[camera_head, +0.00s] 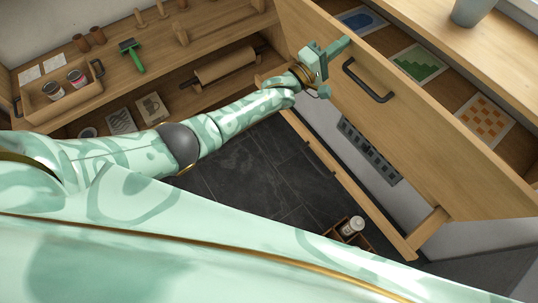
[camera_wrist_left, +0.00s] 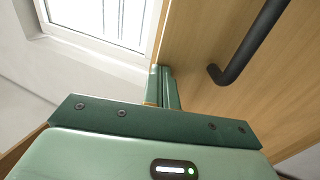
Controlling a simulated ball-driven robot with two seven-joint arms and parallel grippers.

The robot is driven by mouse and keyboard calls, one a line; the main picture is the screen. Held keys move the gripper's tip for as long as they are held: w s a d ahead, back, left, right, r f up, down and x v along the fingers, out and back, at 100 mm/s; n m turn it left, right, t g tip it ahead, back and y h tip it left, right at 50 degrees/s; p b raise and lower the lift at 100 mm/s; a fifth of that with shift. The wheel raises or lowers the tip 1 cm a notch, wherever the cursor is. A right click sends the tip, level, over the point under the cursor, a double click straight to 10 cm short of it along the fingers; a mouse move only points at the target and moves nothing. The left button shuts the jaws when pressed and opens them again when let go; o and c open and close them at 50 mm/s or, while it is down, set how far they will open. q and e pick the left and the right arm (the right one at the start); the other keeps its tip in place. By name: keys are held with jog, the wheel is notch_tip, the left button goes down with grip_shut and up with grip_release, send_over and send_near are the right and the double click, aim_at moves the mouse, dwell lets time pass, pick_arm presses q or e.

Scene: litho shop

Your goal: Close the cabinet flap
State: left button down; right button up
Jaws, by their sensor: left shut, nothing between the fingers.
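The cabinet flap (camera_head: 420,120) is a broad wooden panel with a dark bar handle (camera_head: 368,80). It stands partly open, and the inside of the cabinet shows beyond its upper edge. In the left wrist view the flap (camera_wrist_left: 205,45) fills the upper right, with its handle (camera_wrist_left: 245,48) beside the fingers. My left gripper (camera_head: 338,47) is shut and empty at the flap's upper left part, left of and above the handle. In the left wrist view its fingertips (camera_wrist_left: 162,80) overlap the flap's edge; I cannot tell whether they touch it. My right gripper is out of view.
Blue, green (camera_head: 418,62) and orange-checked prints (camera_head: 485,118) lie inside the cabinet. A grey pot (camera_head: 472,12) stands on top. Shelves at left hold a wooden caddy (camera_head: 62,97), a green-handled tool (camera_head: 132,55) and a roller (camera_head: 225,67). Dark floor (camera_head: 265,170) lies below my arm.

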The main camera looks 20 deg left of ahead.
pick_arm(q)
jog(key=shift+g+y, duration=0.5)
jog(key=shift+g, duration=0.2)
jog(key=x, duration=0.3)
jog(key=r+x, duration=0.1)
jog(key=x, duration=0.2)
jog(key=shift+w+d+r, duration=0.1)
jog(key=shift+r, duration=0.15)
jog(key=shift+x, duration=0.95)
jog(key=shift+f, duration=0.1)
